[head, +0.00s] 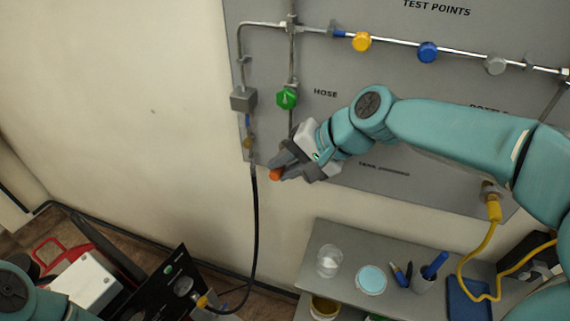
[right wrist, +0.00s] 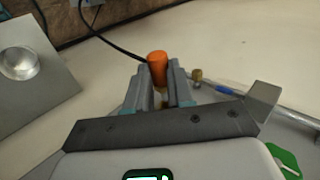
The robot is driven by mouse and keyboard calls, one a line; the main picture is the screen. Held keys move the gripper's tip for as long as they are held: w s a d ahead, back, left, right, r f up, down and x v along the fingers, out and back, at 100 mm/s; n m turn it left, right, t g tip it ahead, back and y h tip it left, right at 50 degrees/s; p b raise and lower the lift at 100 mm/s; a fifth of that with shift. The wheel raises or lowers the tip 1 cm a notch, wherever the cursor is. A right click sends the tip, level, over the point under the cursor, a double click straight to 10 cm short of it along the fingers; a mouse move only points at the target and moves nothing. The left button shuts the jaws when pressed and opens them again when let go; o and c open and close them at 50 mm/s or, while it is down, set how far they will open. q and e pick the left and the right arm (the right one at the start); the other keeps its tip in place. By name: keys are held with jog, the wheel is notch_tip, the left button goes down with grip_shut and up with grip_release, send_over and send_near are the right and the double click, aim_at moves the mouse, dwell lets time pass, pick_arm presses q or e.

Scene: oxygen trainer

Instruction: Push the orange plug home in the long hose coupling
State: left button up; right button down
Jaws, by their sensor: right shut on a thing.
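My right gripper (head: 280,172) is shut on the orange plug (head: 275,175), in front of the lower left part of the grey panel. In the right wrist view the plug (right wrist: 157,66) stands up between the two fingers (right wrist: 160,92). A brass fitting (head: 248,143) sits on the pipe at the panel's left edge, where the black hose (head: 256,215) hangs down. A brass end (right wrist: 197,75) also shows in the right wrist view, to the right of the plug and apart from it. I cannot tell which part is the long hose coupling. My left gripper is out of view.
The panel (head: 380,90) carries a green knob (head: 287,98), a yellow knob (head: 362,41) and a blue knob (head: 428,52). Below stands a grey shelf (head: 320,240) with a jar and pens. A yellow hose (head: 478,250) hangs at right. Wall left of the panel is clear.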

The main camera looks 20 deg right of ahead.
jog(key=shift+w+d, duration=0.95)
jog(key=shift+w, duration=0.25)
dwell(0.6)
jog(key=c, duration=0.9)
grip_release()
jog(key=shift+s, duration=0.1)
jog(key=s+a+p, duration=0.1)
jog(key=s+a, duration=0.4)
jog(key=s, duration=0.1)
jog(key=shift+s+a, duration=0.35)
jog(key=shift+s, duration=0.05)
jog(key=shift+s, duration=0.1)
